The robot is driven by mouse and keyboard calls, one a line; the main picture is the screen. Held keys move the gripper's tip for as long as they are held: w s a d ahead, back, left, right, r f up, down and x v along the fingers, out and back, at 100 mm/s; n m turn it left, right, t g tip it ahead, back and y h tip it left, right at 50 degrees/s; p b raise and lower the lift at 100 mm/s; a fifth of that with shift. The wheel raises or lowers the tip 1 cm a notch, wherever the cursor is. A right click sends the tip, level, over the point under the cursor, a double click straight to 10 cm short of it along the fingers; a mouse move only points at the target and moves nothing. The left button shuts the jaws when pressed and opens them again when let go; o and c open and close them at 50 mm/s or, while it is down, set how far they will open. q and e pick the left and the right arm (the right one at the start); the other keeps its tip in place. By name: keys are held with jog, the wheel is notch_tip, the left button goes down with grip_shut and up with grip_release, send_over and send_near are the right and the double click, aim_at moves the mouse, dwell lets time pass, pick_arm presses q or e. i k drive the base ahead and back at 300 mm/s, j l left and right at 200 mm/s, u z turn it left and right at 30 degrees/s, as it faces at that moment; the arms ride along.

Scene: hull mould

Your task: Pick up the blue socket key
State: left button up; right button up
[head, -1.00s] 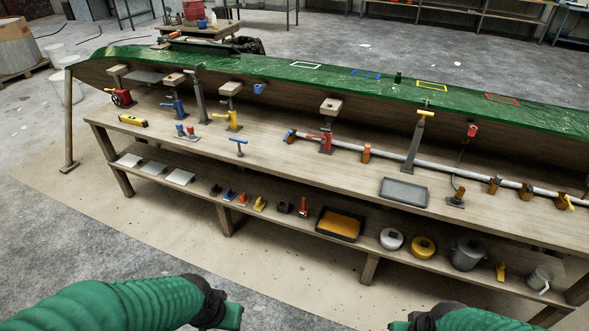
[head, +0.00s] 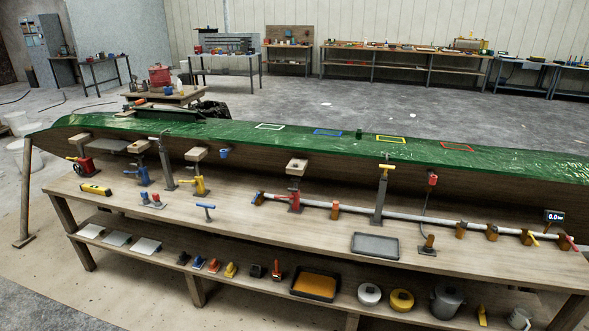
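A small blue T-handled tool (head: 205,208), which looks like the blue socket key, stands on the upper surface of the wooden bench (head: 330,235), left of the middle. Its grey shank points down to the wood. Nothing touches it. Neither of my grippers nor my arms are in the head view.
The green hull mould (head: 300,142) runs lengthwise above the bench, with coloured jacks below it, such as a yellow one (head: 197,184). A long grey pipe (head: 340,210) and a grey tray (head: 375,246) are to the right. The lower shelf holds pads, a paint tray (head: 316,284) and pots.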

aim_at(206, 206)
jog(key=z, duration=0.45)
jog(key=i+j+z, duration=0.4)
jog(key=j, duration=0.25)
jog(key=j+z, duration=0.2)
jog(key=j, duration=0.15)
jog(key=i+j+z, duration=0.2)
jog(key=j, duration=0.2)
jog(key=j+z, duration=0.15)
jog(key=j, duration=0.25)
jog(key=i+j, duration=0.1)
jog(key=j, duration=0.45)
jog(key=i+j, duration=0.1)
jog(key=j, duration=0.4)
jog(key=i+j+z, duration=0.1)
jog(key=j, duration=0.45)
jog(key=i+j, duration=0.1)
jog(key=j, duration=0.45)
jog(key=i+j, duration=0.1)
jog(key=j, duration=0.4)
